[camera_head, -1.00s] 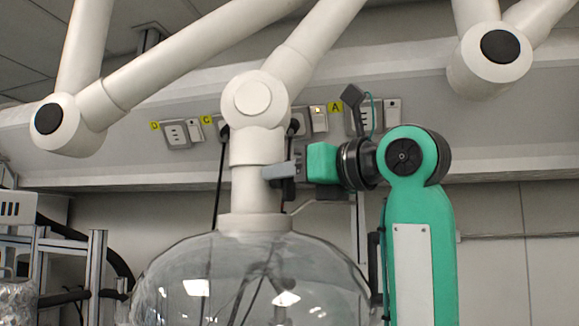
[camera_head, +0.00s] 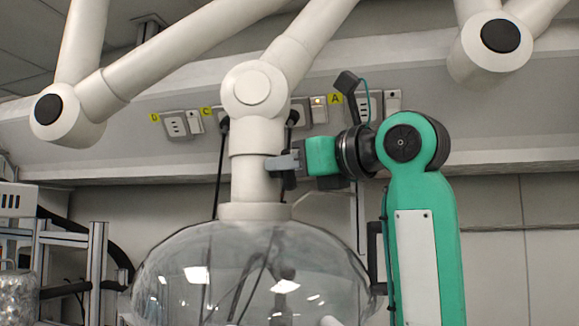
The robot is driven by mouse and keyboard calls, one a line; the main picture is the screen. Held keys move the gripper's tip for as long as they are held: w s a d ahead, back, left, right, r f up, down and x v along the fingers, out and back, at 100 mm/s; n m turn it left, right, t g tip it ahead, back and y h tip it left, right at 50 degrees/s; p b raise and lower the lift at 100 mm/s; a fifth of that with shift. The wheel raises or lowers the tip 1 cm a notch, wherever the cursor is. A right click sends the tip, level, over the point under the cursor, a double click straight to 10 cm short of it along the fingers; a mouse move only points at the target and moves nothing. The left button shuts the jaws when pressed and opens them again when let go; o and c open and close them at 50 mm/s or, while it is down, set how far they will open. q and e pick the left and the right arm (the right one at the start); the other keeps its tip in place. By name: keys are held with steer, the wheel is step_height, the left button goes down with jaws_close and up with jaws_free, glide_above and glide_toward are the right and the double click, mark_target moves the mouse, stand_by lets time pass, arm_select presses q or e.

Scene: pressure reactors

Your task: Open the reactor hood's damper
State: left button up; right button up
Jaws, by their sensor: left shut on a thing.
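The reactor hood is a clear dome (camera_head: 215,262) under a white jointed duct (camera_head: 256,182). The duct's upright lower pipe meets a white collar on the dome's top. My left gripper (camera_head: 284,163), grey with a green block behind it, reaches in from the right at the pipe's right side. It is shut on a small part there, which I take to be the damper's handle; the fingers mostly hide it. I cannot tell the damper's angle. My right gripper is not in view.
Other white duct arms with round joints hang at the upper left (camera_head: 68,118) and upper right (camera_head: 490,52). Wall sockets (camera_head: 180,124) are behind the pipe. A metal frame (camera_head: 96,265) stands at lower left. The wall at right is mostly clear.

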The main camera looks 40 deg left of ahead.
arm_select(q)
steer(key=n, duration=0.2)
steer(key=n+b, duration=0.1)
steer(key=n, duration=0.1)
steer(key=shift+s+f, duration=0.15)
steer(key=shift+s, duration=0.05)
steer(key=n+b, duration=0.1)
steer(key=n, duration=0.3)
steer(key=shift+s+f, duration=0.1)
steer(key=shift+s, duration=0.05)
steer(key=n, duration=0.2)
steer(key=n+b, duration=0.1)
steer(key=n, duration=0.2)
steer(key=shift+s+f, duration=0.1)
steer(key=shift+f, duration=0.1)
steer(key=shift+f+n, duration=0.1)
steer(key=shift+n, duration=1.3)
steer(key=o, duration=0.8)
steer(key=shift+o, duration=0.2)
steer(key=shift+d, duration=0.1)
